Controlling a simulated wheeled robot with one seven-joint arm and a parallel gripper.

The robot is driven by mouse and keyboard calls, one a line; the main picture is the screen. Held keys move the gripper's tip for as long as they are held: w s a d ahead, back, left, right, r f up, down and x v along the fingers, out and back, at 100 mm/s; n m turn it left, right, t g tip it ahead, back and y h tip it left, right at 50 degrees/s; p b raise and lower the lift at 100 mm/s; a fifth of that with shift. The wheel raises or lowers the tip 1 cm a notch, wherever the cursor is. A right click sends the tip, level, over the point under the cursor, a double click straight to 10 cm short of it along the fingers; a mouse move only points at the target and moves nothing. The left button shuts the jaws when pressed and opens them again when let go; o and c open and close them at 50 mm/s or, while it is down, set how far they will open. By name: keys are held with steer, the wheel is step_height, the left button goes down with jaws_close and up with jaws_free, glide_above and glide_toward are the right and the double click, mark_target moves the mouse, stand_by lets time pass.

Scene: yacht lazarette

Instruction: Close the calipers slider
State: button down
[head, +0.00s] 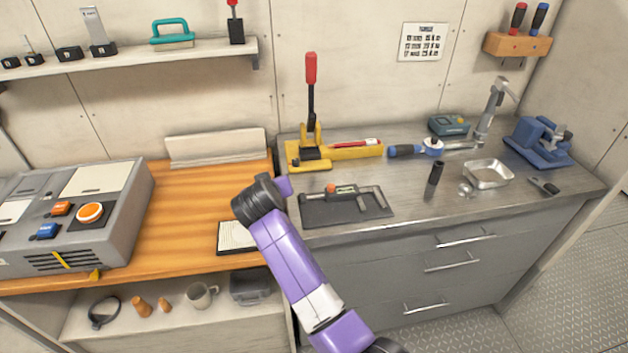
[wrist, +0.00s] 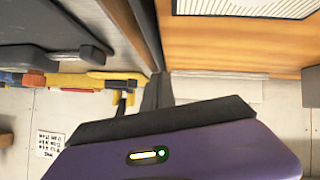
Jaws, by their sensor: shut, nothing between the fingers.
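The calipers (head: 350,190) lie on a dark tray (head: 345,213) on the grey metal worktop. They have grey jaws, an orange-red part at the left and a small green display. A gap shows between the slider's side and the right end, but its exact width is too small to tell. My gripper (head: 284,186) is left of the tray, near the seam between wooden and metal tops, mostly hidden by my wrist. In the wrist view my gripper (wrist: 157,92) has its dark fingers together and empty.
A yellow press with a red-handled lever (head: 311,90) stands behind the tray. A torque wrench (head: 415,150), dark cylinder (head: 434,180), metal dish (head: 488,174) and blue vise (head: 540,143) are to the right. A grey control console (head: 75,215) stands at left.

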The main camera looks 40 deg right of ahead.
steer(key=s+a+r+m+g, duration=0.1)
steer(key=s+r+m+g, duration=0.15)
steer(key=r+g, duration=0.3)
steer(key=s+r+m+g, duration=0.2)
steer(key=r+m+g, duration=0.2)
steer(key=r+g, duration=0.15)
steer(key=p, duration=0.3)
glide_toward(326, 188)
steer(key=shift+t, duration=0.4)
steer(key=f, duration=0.1)
steer(key=w+f, duration=0.1)
steer(key=f, duration=0.1)
steer(key=shift+w+d+f, duration=0.2)
steer(key=shift+w+f, duration=0.15)
steer(key=shift+s+d+p, duration=0.7)
steer(key=shift+s+d, duration=0.3)
steer(key=shift+s, duration=0.2)
steer(key=shift+s+d+f, duration=0.1)
steer(key=shift+s+d, duration=0.2)
steer(key=shift+s, duration=0.05)
